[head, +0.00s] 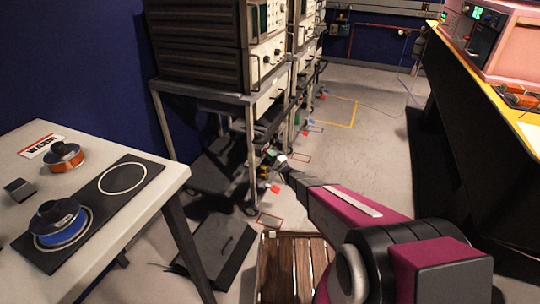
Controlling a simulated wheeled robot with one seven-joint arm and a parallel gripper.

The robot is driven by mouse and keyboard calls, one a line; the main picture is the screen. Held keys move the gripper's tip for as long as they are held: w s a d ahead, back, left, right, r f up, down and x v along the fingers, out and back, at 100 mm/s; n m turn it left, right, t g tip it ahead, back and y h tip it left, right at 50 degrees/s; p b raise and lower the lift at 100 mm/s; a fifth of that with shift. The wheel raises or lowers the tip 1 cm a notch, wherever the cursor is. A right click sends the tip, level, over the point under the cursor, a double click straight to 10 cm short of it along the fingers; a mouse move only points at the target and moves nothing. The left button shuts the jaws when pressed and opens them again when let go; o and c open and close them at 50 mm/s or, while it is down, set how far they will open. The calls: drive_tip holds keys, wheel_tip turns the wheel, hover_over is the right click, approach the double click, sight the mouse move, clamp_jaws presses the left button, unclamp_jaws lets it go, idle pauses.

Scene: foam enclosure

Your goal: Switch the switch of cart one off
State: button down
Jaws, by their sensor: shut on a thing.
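The nearest equipment cart (208,94) stands left of centre, with rack units on its upper shelf and dark gear below. I cannot read a number on it, so I cannot tell whether it is cart one. My gripper (268,154) is at the far end of my magenta arm, low by the cart's right-hand side. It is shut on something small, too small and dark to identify. No switch can be made out; it may be hidden by the gripper or the cart's frame.
A wooden crate (290,266) lies in front below. A bench (470,75) with a pink device is at right.

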idle(0.4)
drive_tip(key=c, duration=1.2)
unclamp_jaws()
drive_tip(key=v, duration=1)
drive_tip(key=shift+s+d+f, duration=0.2)
drive_tip(key=shift+s+d, duration=0.05)
